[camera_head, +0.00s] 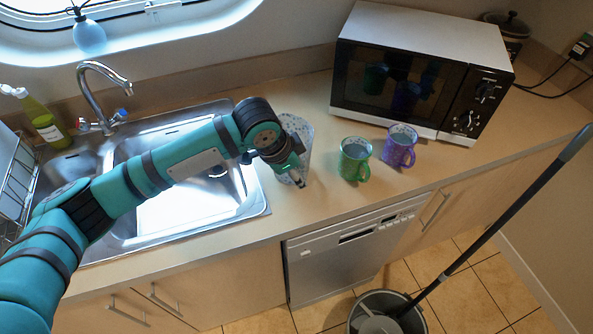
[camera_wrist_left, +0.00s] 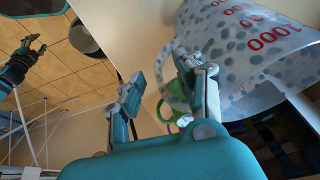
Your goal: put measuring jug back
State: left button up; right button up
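The measuring jug (camera_head: 301,130) is clear with grey spots and stands on the counter right of the sink, partly hidden behind my left wrist. In the left wrist view the jug (camera_wrist_left: 250,45) shows large red numbers and fills the upper right. My left gripper (camera_head: 300,180) is at the near side of the jug.
A green mug (camera_head: 354,160) and a purple mug (camera_head: 399,148) stand right of the jug, before the microwave (camera_head: 420,75). The sink (camera_head: 190,205) is to the left with its tap (camera_head: 100,75). A bucket (camera_head: 385,312) with a mop stands on the floor. The counter's front strip is clear.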

pick_arm(q)
jog(key=shift+r, duration=0.15)
jog(key=b+v, duration=0.2)
jog(key=v, duration=0.9)
jog(key=shift+r, duration=0.4)
jog(key=shift+a, duration=0.1)
